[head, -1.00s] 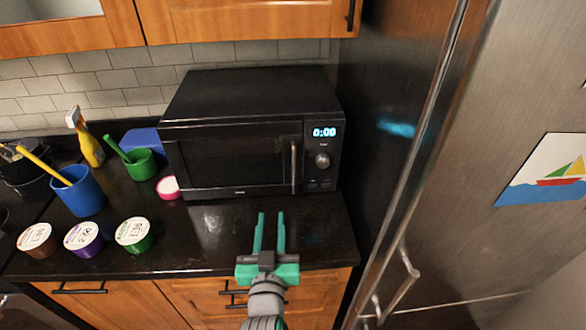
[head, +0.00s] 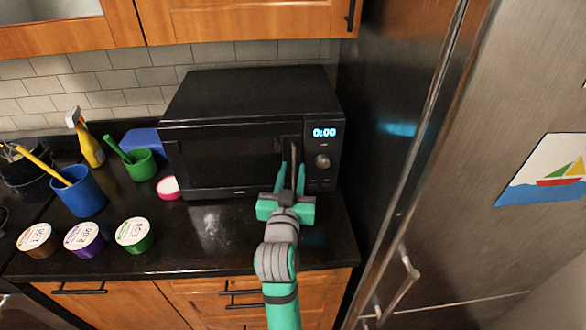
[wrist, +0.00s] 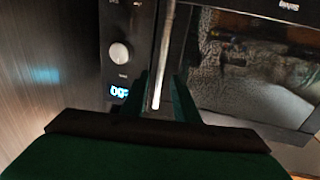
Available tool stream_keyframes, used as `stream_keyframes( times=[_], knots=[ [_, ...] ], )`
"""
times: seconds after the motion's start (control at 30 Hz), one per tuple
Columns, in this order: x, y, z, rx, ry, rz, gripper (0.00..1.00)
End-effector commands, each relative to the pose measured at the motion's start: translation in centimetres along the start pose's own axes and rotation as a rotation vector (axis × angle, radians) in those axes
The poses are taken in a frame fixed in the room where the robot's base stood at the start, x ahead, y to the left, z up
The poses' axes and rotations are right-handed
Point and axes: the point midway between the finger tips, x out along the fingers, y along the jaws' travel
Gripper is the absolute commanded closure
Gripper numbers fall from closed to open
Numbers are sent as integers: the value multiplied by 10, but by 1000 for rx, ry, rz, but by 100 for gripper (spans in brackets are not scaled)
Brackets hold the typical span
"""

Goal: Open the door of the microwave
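The black microwave (head: 225,158) stands on the dark counter with its door closed. Its vertical bar handle (head: 294,152) is at the right edge of the door, left of the knob and the clock display. My gripper (head: 290,175) is at the front of the door with one green finger on each side of the handle. In the wrist view the handle (wrist: 163,60) runs down between the two fingertips (wrist: 160,85), with gaps visible beside it. The gripper is open; firm contact with the handle does not show.
A steel fridge (head: 500,120) stands close on the right. Left of the microwave are a green cup (head: 140,162), a pink-rimmed tub (head: 168,188), a blue cup (head: 80,192) and several lidded pots (head: 134,234). The counter (head: 210,230) in front is clear.

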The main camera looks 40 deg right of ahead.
Motion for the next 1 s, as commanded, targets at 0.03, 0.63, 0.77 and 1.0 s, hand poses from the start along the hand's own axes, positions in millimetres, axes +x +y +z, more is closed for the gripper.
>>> stream_keyframes(
  times=[0.03, 0.63, 0.77, 1.0],
  knots=[
    [6, 0, 0, 0, 0, 1, 72],
    [17, 0, 0, 0, 1, -1, 100],
    [17, 0, 0, 0, 0, -1, 100],
    [13, 5, 0, 1, -1, 23, 100]
  ],
)
